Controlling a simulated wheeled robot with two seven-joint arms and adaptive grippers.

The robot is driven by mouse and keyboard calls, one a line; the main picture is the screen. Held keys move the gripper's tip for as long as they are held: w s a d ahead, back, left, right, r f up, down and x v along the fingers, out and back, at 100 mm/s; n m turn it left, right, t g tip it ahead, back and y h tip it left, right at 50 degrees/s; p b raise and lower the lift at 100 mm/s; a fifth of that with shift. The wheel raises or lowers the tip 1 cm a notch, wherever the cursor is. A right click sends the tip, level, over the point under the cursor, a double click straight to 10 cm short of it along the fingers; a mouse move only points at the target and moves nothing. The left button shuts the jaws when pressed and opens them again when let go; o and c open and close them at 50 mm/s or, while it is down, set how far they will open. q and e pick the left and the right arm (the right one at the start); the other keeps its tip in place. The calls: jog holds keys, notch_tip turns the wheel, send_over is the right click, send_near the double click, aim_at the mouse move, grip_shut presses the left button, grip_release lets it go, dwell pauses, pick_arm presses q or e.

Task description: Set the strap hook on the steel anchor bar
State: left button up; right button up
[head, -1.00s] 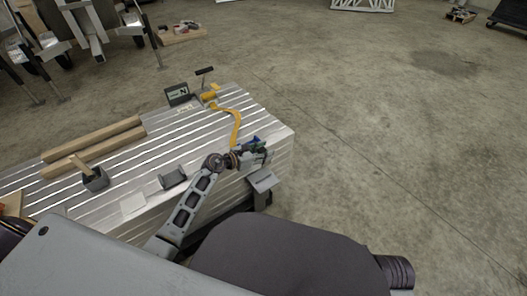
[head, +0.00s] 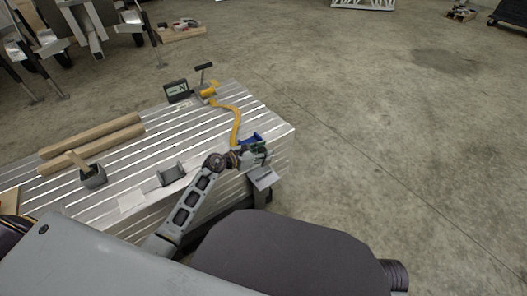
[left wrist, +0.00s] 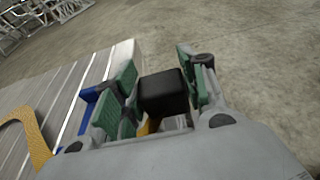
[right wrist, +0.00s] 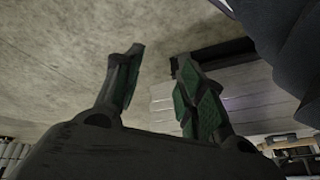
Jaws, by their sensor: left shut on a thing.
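My left gripper (head: 256,157) is at the near right corner of the ribbed aluminium bed. In the left wrist view its fingers (left wrist: 158,72) are shut on a black block, the strap hook's grip (left wrist: 162,92), with a bit of yellow below it. The yellow strap (head: 236,122) curves across the bed from the winch to this gripper. A blue bracket (head: 250,139) stands at the bed's edge just beyond the gripper; it also shows left of the fingers (left wrist: 87,97). I cannot make out the steel anchor bar or the hook's tip. My right gripper (right wrist: 160,68) is open and empty.
A yellow strap winch (head: 208,91) and a small display (head: 177,92) stand at the bed's far end. Two wooden beams (head: 95,143), a grey holder with a wooden handle (head: 93,179) and a grey cradle (head: 172,174) lie to the left.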

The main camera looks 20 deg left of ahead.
pick_arm(q)
jog(key=shift+f, duration=0.3)
jog(key=shift+f+b, duration=0.35)
jog(key=shift+b, duration=0.1)
jog(key=shift+f, duration=0.25)
jog(key=shift+f+b, duration=0.2)
jog(key=shift+b, duration=0.2)
pick_arm(e)
jog(key=f, duration=0.3)
jog(key=shift+w+a+f+t+y, duration=0.3)
jog(key=shift+a+t, duration=0.1)
pick_arm(q)
jog(key=shift+f, duration=0.1)
pick_arm(e)
jog(key=shift+f, duration=0.1)
pick_arm(q)
jog(key=shift+f+b, duration=0.3)
jog(key=shift+f, duration=0.05)
jog(key=shift+f+b, duration=0.35)
jog(key=shift+f, duration=0.35)
jog(key=shift+f+b, duration=0.2)
jog(key=shift+b, duration=0.2)
pick_arm(e)
jog(key=shift+m+t+y, duration=0.3)
jog(key=shift+m+t, duration=0.1)
jog(key=f, duration=0.2)
jog(key=a+f, duration=0.1)
jog(key=f, duration=0.1)
jog(key=shift+w, duration=0.1)
